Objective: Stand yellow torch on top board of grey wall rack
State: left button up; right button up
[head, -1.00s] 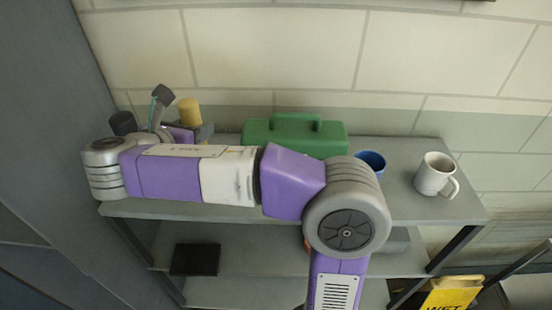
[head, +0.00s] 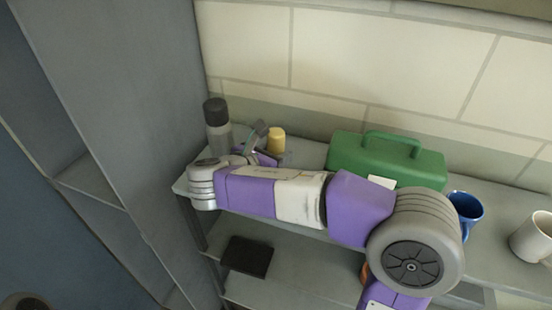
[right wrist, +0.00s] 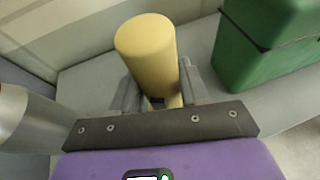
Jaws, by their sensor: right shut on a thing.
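The yellow torch (head: 276,140) is upright over the left part of the top board (head: 308,152) of the grey wall rack. My right gripper (head: 268,152) is shut on it, mostly hidden behind my own forearm in the head view. In the right wrist view the torch (right wrist: 147,55) stands up between the two fingers (right wrist: 158,88). Its lower end is hidden, so I cannot tell whether it touches the board. My left gripper is not in view.
A grey bottle with a black cap (head: 216,125) stands left of the torch. A green case (head: 385,160), a blue mug (head: 466,210) and a white mug (head: 534,238) stand to the right. A black object (head: 247,257) lies on a lower shelf. A tall grey panel (head: 125,110) rises at left.

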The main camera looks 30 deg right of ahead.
jog(key=shift+w+f, duration=0.2)
jog(key=shift+f, duration=0.35)
jog(key=shift+s, duration=0.1)
jog(key=shift+f, duration=0.1)
jog(key=o, duration=1.2)
